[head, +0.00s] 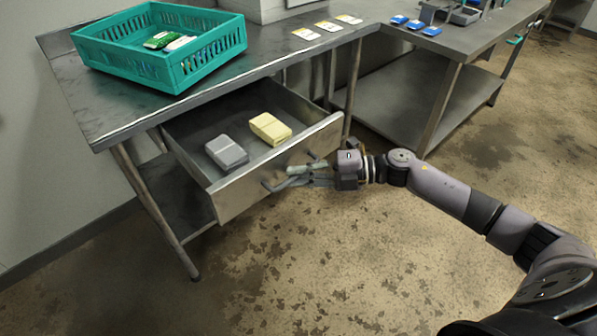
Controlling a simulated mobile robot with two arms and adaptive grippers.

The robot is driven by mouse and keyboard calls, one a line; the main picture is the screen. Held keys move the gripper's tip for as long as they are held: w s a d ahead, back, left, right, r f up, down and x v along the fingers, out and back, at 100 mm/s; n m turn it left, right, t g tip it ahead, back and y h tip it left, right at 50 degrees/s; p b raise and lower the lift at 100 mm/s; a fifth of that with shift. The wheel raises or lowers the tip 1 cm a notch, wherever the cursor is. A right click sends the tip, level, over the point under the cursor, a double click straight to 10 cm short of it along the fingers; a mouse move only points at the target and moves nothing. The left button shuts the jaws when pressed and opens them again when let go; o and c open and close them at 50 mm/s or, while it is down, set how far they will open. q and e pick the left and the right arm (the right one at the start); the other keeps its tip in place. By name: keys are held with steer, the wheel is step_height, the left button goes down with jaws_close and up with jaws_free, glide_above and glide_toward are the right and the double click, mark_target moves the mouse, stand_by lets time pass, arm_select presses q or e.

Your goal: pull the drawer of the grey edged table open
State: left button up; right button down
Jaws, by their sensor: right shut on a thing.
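The grey edged table (110,118) stands at the left of the head view. Its drawer (235,198) is pulled out from under the top, and its inside shows. A grey block (226,152) and a pale yellow block (270,128) lie in the drawer. My right gripper (290,177) is at the drawer's front, shut on the bar handle (268,185). The gripper fingers hide part of the handle. My left gripper is not in view.
A teal crate (170,80) with green and white items stands on the tabletop. Several cards (327,27) lie near its right end. A second metal table (455,40) with a lower shelf stands at the right. The stained floor in front is clear.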

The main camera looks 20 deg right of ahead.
steer(key=c, duration=1.7)
jaws_free()
steer(key=shift+d, duration=0.1)
steer(key=v, duration=1.1)
steer(key=shift+s+d, duration=0.25)
steer(key=shift+d, duration=0.05)
